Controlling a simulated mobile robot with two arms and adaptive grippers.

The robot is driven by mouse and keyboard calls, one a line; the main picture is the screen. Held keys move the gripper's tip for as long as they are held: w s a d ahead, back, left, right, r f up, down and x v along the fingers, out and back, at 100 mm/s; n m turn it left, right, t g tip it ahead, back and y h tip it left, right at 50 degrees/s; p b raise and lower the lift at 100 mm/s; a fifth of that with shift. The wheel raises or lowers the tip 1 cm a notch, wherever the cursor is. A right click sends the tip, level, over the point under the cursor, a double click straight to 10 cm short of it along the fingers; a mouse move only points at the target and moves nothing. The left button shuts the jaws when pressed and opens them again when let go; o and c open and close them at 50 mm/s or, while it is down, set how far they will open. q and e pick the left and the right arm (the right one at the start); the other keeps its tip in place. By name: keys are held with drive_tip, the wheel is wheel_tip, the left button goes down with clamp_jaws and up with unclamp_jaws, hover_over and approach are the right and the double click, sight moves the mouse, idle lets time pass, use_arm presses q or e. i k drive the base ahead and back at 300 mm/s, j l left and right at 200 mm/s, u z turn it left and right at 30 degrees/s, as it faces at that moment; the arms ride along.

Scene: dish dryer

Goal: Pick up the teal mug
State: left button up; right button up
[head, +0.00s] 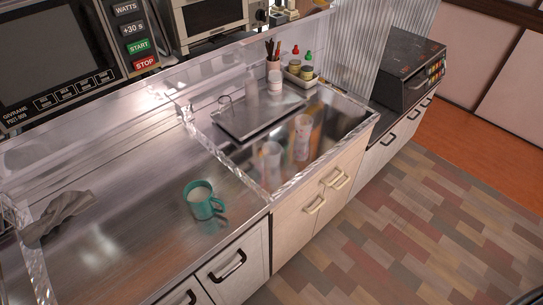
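The teal mug (206,207) stands upright on the steel counter (150,240), left of the sink and not far from the counter's front edge. Its inside looks white, and its handle points to the right and towards the front. Nothing touches the mug. Neither of my grippers can be made out in the head view.
A grey cloth (58,217) lies at the left. Bottles and jars (301,68) stand behind the sink. The counter around the mug is clear.

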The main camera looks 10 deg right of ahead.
sight(199, 195)
drive_tip(key=k+l, duration=0.1)
drive_tip(key=l, duration=0.35)
drive_tip(key=k+l, duration=0.1)
drive_tip(key=l, duration=0.75)
drive_tip(key=k+l, duration=0.15)
drive_tip(key=l, duration=0.25)
